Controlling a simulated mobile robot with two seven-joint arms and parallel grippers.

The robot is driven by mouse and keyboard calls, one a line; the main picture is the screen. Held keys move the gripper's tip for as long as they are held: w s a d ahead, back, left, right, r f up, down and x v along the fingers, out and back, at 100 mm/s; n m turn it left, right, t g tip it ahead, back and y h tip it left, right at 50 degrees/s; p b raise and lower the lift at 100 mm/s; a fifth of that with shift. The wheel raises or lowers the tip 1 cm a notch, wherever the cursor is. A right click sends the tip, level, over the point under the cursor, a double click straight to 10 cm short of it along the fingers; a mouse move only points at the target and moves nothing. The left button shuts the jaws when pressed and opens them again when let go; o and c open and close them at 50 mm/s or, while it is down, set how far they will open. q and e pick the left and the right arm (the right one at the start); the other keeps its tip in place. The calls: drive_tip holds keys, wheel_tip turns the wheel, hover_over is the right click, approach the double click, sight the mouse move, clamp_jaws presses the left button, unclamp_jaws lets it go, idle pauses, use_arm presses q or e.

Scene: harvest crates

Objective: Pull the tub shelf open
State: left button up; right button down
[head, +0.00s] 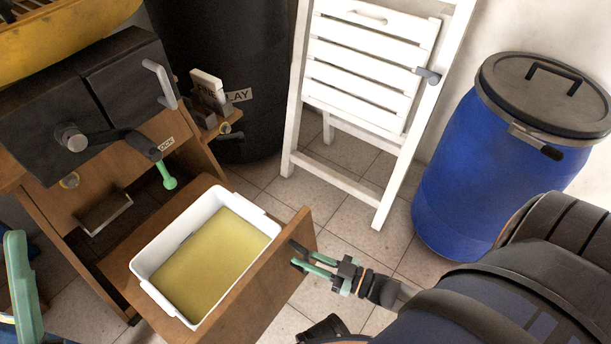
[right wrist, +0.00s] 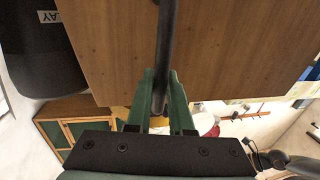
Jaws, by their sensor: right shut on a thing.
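The tub shelf (head: 285,285) is a brown wooden pull-out with an upright front panel. It stands out from the wooden cabinet (head: 185,140). A white tub (head: 148,283) with a yellowish filling sits on it. My right gripper (head: 305,265) is shut on the dark handle on the outer face of the panel. In the right wrist view the green fingers (right wrist: 160,95) close around the dark bar handle (right wrist: 166,45), with the wooden panel (right wrist: 230,45) behind it.
A blue barrel (head: 480,175) stands at the right and a white folding ladder (head: 365,85) at the back. A black bin (head: 225,60) is behind the cabinet. A green-handled lever (head: 167,178) hangs above the shelf. Tiled floor (head: 345,225) is clear between shelf and ladder.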

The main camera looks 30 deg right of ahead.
drive_tip(key=c, duration=0.8)
unclamp_jaws()
drive_tip(key=p+v, duration=0.1)
drive_tip(key=v, duration=1.1)
drive_tip(key=shift+s+d, duration=0.2)
drive_tip(key=shift+s, duration=0.05)
drive_tip(key=shift+f, duration=0.1)
